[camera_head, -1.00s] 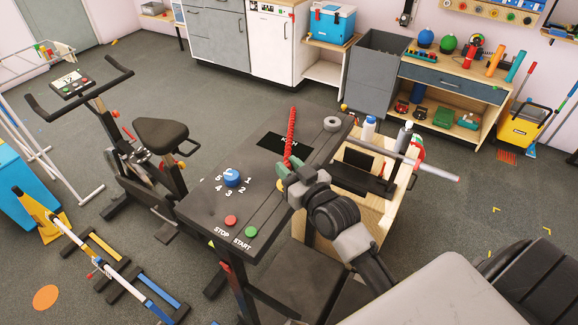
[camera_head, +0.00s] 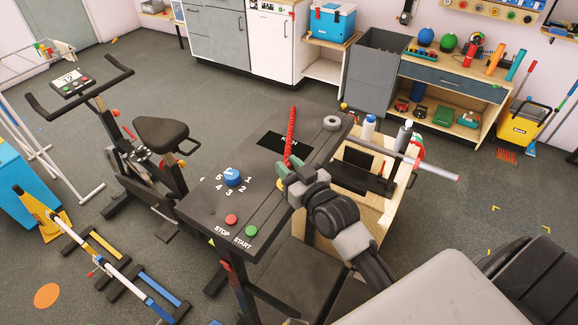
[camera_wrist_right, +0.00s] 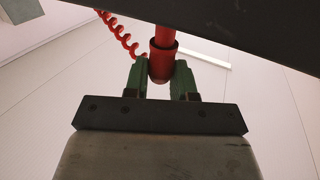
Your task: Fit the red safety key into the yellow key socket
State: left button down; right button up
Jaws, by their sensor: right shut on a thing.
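The red safety key (camera_wrist_right: 162,62) is between the green fingers of my right gripper (camera_wrist_right: 162,80) in the right wrist view, and the gripper is shut on it. The key's far end reaches the dark panel at the top of that view; I cannot tell whether it touches. In the head view my right gripper (camera_head: 287,174) is at the right part of the console, and the key is hidden there. A red coiled cord (camera_head: 291,135) rises behind the gripper. The yellow key socket (camera_head: 281,186) shows only as a small yellow patch beside the fingers, mostly hidden. My left gripper is not in view.
The dark console (camera_head: 205,205) carries a blue dial (camera_head: 232,176), a red stop button (camera_head: 231,219) and a green start button (camera_head: 251,230). A grey ring (camera_head: 332,123) lies at its far corner. A wooden crate with bottles (camera_head: 369,128) stands just right of the console.

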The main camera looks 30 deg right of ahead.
jog(key=shift+f+b, duration=0.85)
jog(key=shift+f, duration=0.65)
jog(key=o, duration=1)
jog(key=shift+r, duration=0.1)
jog(key=shift+s, duration=0.1)
jog(key=shift+s, duration=0.25)
jog(key=s+d+b, duration=0.1)
jog(key=s+b, duration=0.2)
jog(key=s, duration=0.7)
jog(key=shift+d, duration=0.1)
